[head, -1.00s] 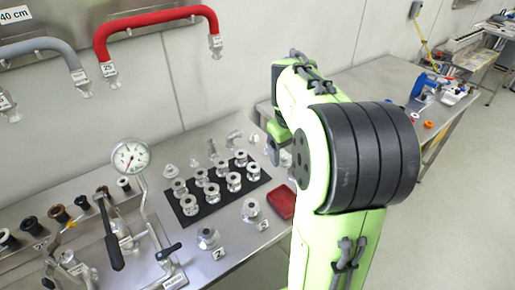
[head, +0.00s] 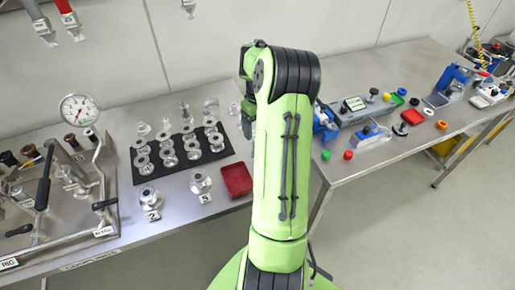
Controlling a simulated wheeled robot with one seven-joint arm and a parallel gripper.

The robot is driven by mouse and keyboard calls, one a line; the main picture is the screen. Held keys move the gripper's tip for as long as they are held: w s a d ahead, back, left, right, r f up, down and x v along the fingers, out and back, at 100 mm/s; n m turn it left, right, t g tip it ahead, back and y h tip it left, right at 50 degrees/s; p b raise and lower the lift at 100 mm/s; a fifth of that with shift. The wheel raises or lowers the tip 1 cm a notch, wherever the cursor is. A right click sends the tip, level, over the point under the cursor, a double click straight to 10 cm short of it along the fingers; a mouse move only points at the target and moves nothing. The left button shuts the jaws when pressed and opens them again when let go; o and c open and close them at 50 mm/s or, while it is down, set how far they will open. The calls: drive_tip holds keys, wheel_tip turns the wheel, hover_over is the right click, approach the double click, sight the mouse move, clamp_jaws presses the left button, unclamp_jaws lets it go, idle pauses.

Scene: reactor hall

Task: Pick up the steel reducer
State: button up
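Several steel fittings stand on the left steel bench in the head view. I cannot tell for certain which one is the steel reducer. A loose row of differently shaped steel fittings (head: 184,112) stands behind a black mat (head: 133,181). Several short, ring-topped steel fittings (head: 168,145) stand upright on the mat. Two larger steel fittings stand in front of it, by the tags 2 (head: 149,198) and 5 (head: 200,183). My green arm rises right of these parts. My gripper cannot be made out; the arm hides the area behind it.
A red tray (head: 236,179) lies right of the mat, close to my arm. A pressure gauge (head: 79,109) and pipe rig with a black lever (head: 45,178) stand at the left. The right bench (head: 352,167) holds blue devices and coloured caps. Open floor lies in front.

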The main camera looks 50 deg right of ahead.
drive_tip(key=f, duration=0.9)
drive_tip(key=shift+s+d+f+b, duration=0.15)
drive_tip(key=shift+d+f+b, duration=0.15)
drive_tip(key=shift+f, duration=0.1)
drive_tip(key=shift+a+r, duration=0.1)
drive_tip(key=shift+a, duration=0.05)
drive_tip(key=shift+c, duration=0.7)
drive_tip(key=c, duration=1)
